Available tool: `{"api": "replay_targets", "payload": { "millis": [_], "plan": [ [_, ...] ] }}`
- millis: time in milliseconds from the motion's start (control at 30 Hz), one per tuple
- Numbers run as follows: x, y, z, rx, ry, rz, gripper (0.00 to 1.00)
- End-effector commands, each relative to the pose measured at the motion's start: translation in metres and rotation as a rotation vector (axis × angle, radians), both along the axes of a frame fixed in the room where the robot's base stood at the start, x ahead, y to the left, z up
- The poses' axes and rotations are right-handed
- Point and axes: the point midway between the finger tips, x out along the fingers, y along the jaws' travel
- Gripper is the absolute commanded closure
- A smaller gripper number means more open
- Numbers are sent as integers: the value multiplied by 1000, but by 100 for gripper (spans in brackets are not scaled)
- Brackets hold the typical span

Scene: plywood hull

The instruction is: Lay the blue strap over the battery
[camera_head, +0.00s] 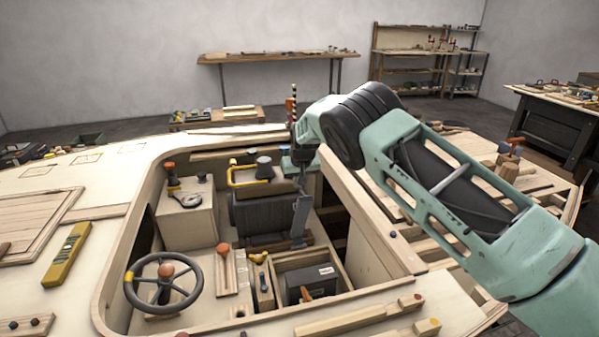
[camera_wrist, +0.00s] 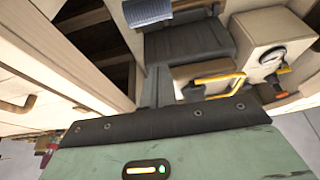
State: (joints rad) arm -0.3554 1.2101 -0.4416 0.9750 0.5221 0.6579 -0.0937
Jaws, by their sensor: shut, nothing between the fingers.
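The battery (camera_head: 302,284) is a dark box with a pale label. It sits in a wooden tray in the hull's front well. A slate-blue strip (camera_head: 301,216), which looks like the strap, stands nearly upright behind the battery, beside the black seat-like block, and does not lie across the battery. In the wrist view a blue-grey woven patch (camera_wrist: 147,12) at the top edge may be part of the strap. My gripper (camera_head: 299,176) is shut and empty, pointing down just above the strip's top. Whether they touch I cannot tell. My fingertips are hidden in the wrist view.
The black block (camera_head: 262,215) and a yellow handle (camera_head: 248,174) are close left of my gripper. A wooden wall (camera_head: 370,220) bounds the well on the right. A steering wheel (camera_head: 163,283) and a small lever (camera_head: 225,262) stand left of the battery.

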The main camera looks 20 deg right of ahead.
Motion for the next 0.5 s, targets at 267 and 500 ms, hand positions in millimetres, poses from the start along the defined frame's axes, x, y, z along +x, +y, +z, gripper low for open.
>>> {"api": "replay_targets", "payload": {
  "millis": [267,500],
  "plan": [
    [-18,0,-16,-1,3,-1,100],
    [-30,0,-27,0,1,0,100]
  ]
}}
